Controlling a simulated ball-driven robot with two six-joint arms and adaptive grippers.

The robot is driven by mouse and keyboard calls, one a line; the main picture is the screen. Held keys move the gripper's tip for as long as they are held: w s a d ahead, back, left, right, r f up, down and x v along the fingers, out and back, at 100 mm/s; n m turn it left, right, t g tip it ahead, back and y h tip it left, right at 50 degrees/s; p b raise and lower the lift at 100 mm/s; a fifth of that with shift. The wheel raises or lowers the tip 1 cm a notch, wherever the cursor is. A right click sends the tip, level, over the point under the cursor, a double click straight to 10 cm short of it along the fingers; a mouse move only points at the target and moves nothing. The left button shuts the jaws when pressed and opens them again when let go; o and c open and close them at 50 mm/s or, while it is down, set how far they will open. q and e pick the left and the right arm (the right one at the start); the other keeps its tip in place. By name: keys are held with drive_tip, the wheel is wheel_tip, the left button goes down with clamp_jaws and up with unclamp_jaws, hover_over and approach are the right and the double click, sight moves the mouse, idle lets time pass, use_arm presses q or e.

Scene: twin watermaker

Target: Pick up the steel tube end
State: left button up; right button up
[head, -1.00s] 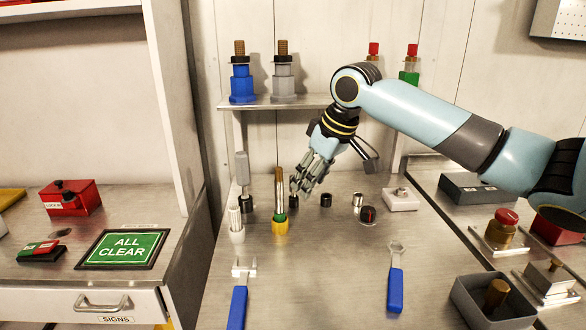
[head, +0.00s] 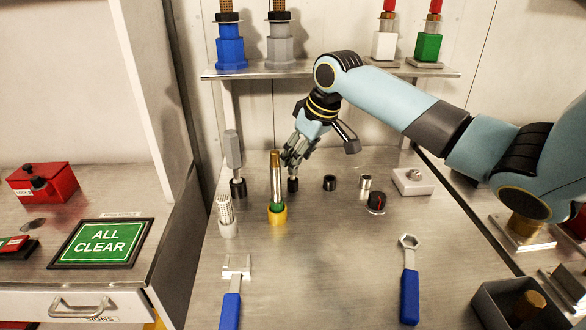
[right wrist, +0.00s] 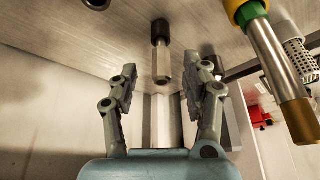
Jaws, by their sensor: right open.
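A short steel tube end (right wrist: 162,64) stands in a black holder (right wrist: 160,30) in the right wrist view. It sits between the two fingers of my right gripper (right wrist: 165,74), apart from both. In the head view the right gripper (head: 289,158) is just above and behind the black holder (head: 293,186), and its fingers largely hide the steel piece. The right gripper is open and empty. My left gripper is not in view.
A tall steel tube with a brown top (head: 276,180) stands in a yellow-green base close left of the gripper. A grey block tool (head: 233,150) and white perforated cylinder (head: 226,212) stand further left. A black ring (head: 330,183) and steel cylinder (head: 365,182) are right. The front bench is clear between two blue-handled wrenches.

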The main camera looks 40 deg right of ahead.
drive_tip(key=x, duration=0.4)
drive_tip(key=shift+w+a+r, duration=0.1)
drive_tip(key=shift+w+a, duration=0.05)
clamp_jaws()
